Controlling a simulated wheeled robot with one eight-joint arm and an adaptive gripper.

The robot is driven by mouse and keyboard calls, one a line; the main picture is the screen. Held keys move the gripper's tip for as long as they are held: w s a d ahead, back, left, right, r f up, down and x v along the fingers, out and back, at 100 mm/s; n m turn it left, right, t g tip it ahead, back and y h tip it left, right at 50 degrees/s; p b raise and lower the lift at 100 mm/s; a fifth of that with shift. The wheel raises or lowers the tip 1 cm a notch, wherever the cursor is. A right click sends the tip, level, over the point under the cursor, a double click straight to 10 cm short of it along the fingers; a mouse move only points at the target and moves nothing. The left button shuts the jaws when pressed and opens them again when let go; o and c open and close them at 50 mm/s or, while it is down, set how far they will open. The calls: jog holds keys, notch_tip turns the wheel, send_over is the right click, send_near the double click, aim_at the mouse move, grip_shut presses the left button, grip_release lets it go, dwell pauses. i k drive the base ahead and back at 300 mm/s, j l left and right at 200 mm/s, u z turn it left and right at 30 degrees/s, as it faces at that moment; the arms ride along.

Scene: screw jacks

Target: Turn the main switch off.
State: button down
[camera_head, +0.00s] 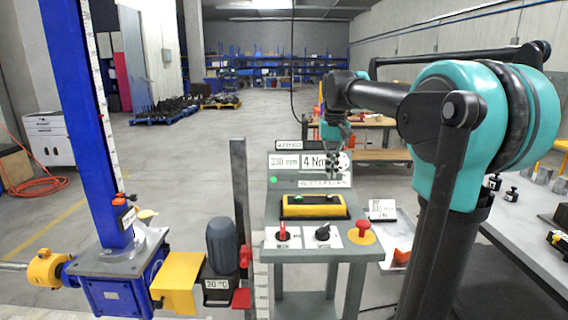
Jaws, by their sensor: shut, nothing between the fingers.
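The control console (301,212) stands in the middle of the view. Its front panel has a switch with an upright red handle (283,231) on a white plate, and a black rotary knob (323,233) on another. The plate lettering is too small to read, so I cannot tell for certain which is the main switch; the red-handled one looks like it. A red mushroom button (362,227) sits on a yellow disc at the right. My gripper (340,168) points down in front of the display, above and behind these controls. It is shut and empty, apart from the switches.
A yellow pendant (313,206) with a green button lies on the console. A display (311,162) reads 4 Nm beside a green light (273,180). A blue screw jack (113,280) and a grey motor (222,245) stand left. A workbench (530,246) is at right.

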aim_at(282, 235)
jog(key=k, duration=1)
